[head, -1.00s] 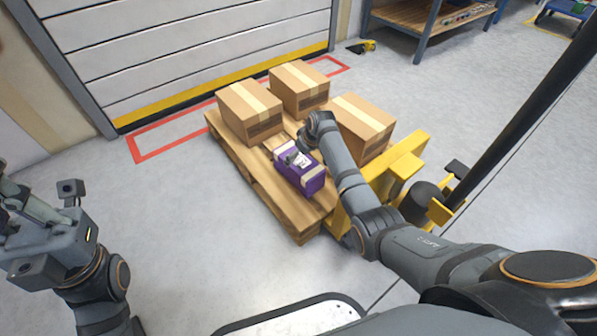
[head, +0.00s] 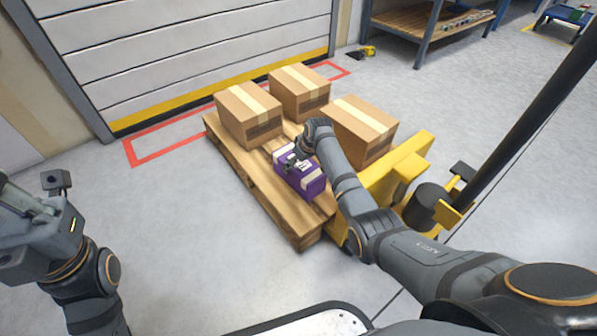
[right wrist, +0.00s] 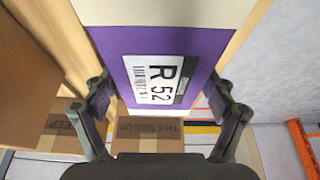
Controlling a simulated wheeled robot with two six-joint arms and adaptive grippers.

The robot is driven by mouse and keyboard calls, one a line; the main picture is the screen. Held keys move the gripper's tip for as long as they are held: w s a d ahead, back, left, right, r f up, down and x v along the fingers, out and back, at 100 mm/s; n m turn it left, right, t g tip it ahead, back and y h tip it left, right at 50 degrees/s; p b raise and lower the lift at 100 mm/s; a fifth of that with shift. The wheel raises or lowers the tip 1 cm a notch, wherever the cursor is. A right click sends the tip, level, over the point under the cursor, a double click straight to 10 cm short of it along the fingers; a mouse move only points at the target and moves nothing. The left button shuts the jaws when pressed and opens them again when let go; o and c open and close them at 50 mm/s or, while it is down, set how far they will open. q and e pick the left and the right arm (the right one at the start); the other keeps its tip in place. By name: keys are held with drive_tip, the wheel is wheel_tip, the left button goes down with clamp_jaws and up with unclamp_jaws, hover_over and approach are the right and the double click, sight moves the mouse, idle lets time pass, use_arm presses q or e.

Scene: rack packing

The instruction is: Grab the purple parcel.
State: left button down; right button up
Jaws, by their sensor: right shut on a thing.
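The purple parcel (head: 309,183) with pale end bands is at the near part of the wooden pallet (head: 262,196). In the right wrist view the parcel (right wrist: 200,45) fills the upper middle and shows a white label reading R 52. My right gripper (head: 292,162) is at the parcel's upper side, and its two fingers (right wrist: 165,98) lie along the parcel's two sides, shut on it. Whether the parcel is clear of the pallet is hard to tell. My left gripper (head: 28,207) is at the left edge, away from the pallet, and its fingers are not clearly shown.
Cardboard boxes stand on the pallet: one at the left (head: 248,114), one at the back (head: 298,92) and one at the right (head: 358,130), close to my right arm. A yellow pallet jack (head: 395,172) is at the pallet's right. Floor at the left is clear.

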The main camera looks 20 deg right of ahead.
drive_tip(key=shift+c, duration=0.8)
